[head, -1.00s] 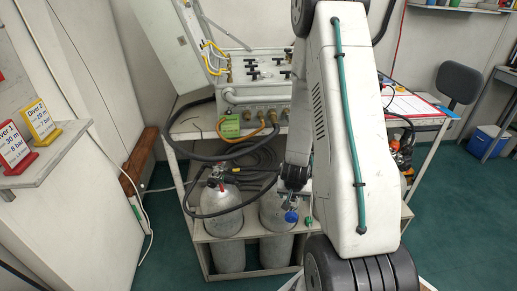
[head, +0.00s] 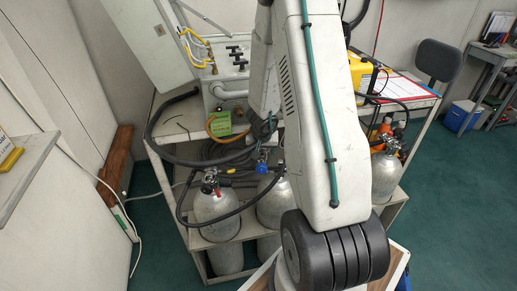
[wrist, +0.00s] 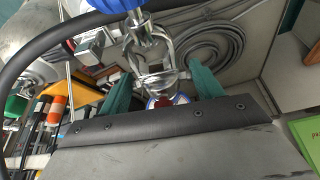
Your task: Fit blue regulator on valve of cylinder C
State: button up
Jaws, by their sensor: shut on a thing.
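The blue regulator (head: 262,167) hangs below my gripper (head: 264,130) in the head view, above and slightly left of the middle cylinder (head: 272,208). In the wrist view my gripper's green fingers (wrist: 160,88) are shut on the regulator's metal yoke (wrist: 155,58). Its blue part shows at the top edge there. The regulator is apart from the cylinders, as far as I can see. A left cylinder (head: 216,212) has a valve with a red part and a black hose. A right cylinder (head: 386,176) stands beyond my arm. No letter is readable, so I cannot tell which is C.
The black hose (head: 240,203) loops in front of the cylinders. Coiled hose (wrist: 210,45) lies on the shelf behind. The air panel (head: 232,85) and a green tag (head: 220,123) are on the cart above. My arm hides the space between the middle and right cylinders.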

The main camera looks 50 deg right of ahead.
jog(key=s+d, duration=0.4)
jog(key=shift+s+d, duration=0.25)
jog(key=shift+s, duration=0.15)
jog(key=shift+s+d, duration=0.1)
jog(key=shift+s, duration=0.15)
jog(key=shift+f, duration=0.5)
dwell(0.4)
jog(key=shift+f, duration=0.25)
jog(key=shift+f, duration=1.1)
dwell(1.4)
jog(key=o, duration=1.5)
jog(key=shift+v, duration=3.85)
